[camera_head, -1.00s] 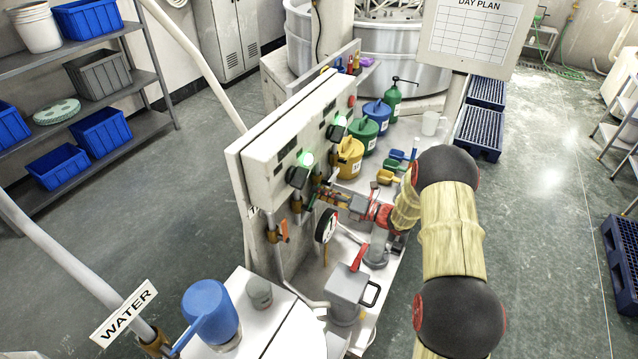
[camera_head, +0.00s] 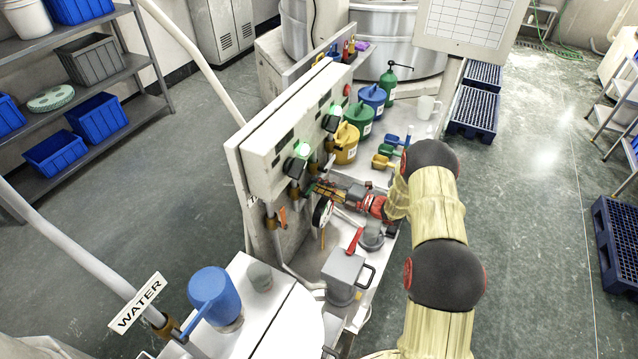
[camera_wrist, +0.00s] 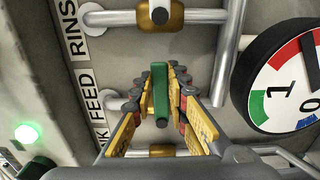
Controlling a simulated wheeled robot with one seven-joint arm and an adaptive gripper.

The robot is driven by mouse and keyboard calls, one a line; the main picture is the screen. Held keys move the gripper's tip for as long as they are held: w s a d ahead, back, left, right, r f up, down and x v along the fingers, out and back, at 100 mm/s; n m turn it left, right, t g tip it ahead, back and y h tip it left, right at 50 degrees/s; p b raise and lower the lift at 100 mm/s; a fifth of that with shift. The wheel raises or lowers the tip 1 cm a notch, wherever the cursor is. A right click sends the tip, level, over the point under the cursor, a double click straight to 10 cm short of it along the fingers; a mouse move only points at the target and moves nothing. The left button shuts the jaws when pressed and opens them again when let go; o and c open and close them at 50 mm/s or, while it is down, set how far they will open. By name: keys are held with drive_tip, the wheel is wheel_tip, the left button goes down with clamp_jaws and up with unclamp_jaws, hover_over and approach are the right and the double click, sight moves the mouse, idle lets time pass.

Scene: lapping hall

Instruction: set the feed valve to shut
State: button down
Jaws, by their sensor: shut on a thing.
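The feed valve's green handle (camera_wrist: 160,95) stands upright in the middle of the wrist view, beside the FEED label (camera_wrist: 101,102). It lies across the direction of the pipe stub (camera_wrist: 112,103) by that label. My gripper (camera_wrist: 160,88) has its yellow and grey fingers on both sides of the handle and is shut on it. The valve body behind is mostly hidden by the fingers. In the head view my gripper (camera_head: 322,187) reaches left to the pipes under the white panel (camera_head: 262,150), and the handle is too small to judge there.
A round gauge (camera_wrist: 285,78) is close right of my gripper. A pipe (camera_wrist: 228,50) runs between them. Another brass valve (camera_wrist: 160,14) sits above by the RINSE label. A grey pump with a red lever (camera_head: 343,272) stands below; coloured cans (camera_head: 345,143) stand behind.

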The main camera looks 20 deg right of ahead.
idle(0.4)
drive_tip(key=c, duration=1.7)
unclamp_jaws()
drive_tip(key=shift+d, duration=0.1)
drive_tip(key=v, duration=1.2)
